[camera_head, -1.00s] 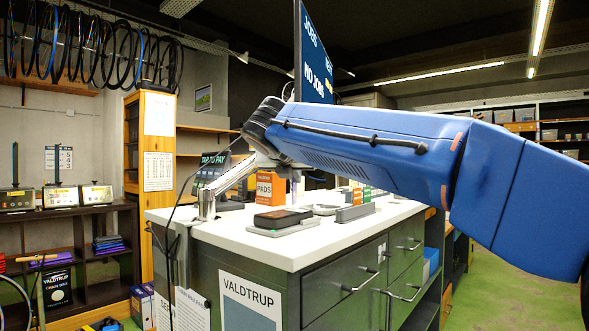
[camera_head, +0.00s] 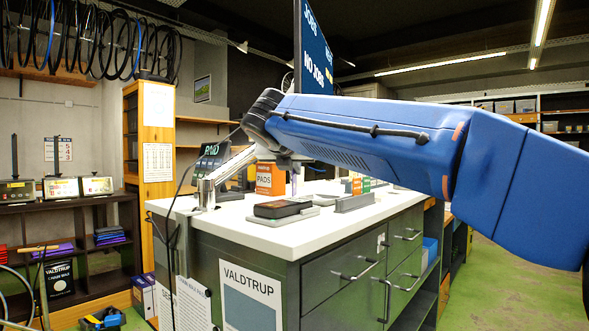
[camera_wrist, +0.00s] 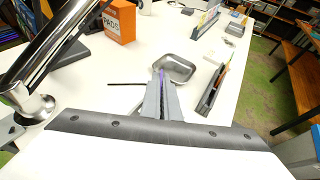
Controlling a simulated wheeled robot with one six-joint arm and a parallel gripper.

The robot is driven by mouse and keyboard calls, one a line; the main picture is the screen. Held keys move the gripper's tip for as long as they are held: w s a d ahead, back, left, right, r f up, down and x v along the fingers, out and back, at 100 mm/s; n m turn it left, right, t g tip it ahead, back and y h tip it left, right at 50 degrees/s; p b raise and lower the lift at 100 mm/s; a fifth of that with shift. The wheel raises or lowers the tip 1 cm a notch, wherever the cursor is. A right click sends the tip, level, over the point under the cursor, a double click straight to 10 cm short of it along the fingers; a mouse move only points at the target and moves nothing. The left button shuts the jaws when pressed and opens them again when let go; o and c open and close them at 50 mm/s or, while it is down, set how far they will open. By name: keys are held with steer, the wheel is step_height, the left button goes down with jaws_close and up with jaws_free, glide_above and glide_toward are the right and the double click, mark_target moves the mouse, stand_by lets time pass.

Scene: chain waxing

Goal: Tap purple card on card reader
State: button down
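My gripper (camera_wrist: 163,88) is shut on the purple card, and a thin purple edge of the card (camera_wrist: 162,76) shows between the fingers in the wrist view. The fingers point over a grey rounded tray-like thing (camera_wrist: 180,66) on the white counter; I cannot tell the height or whether they touch. In the head view my gripper is mostly hidden behind the arm. A dark payment screen (camera_head: 213,150) stands behind the metal post and appears to read PAID. A black device on a grey base (camera_head: 284,208) lies on the counter; I cannot tell which thing is the card reader.
The white counter (camera_head: 240,228) carries an orange PADS box (camera_head: 270,178), a metal post (camera_head: 206,190) at the left and a grey holder (camera_head: 355,201) at the right. A hanging JOBS screen (camera_head: 315,55) is above. The green floor at the right is clear.

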stand_by(0.3)
steer(key=shift+r, duration=3.5)
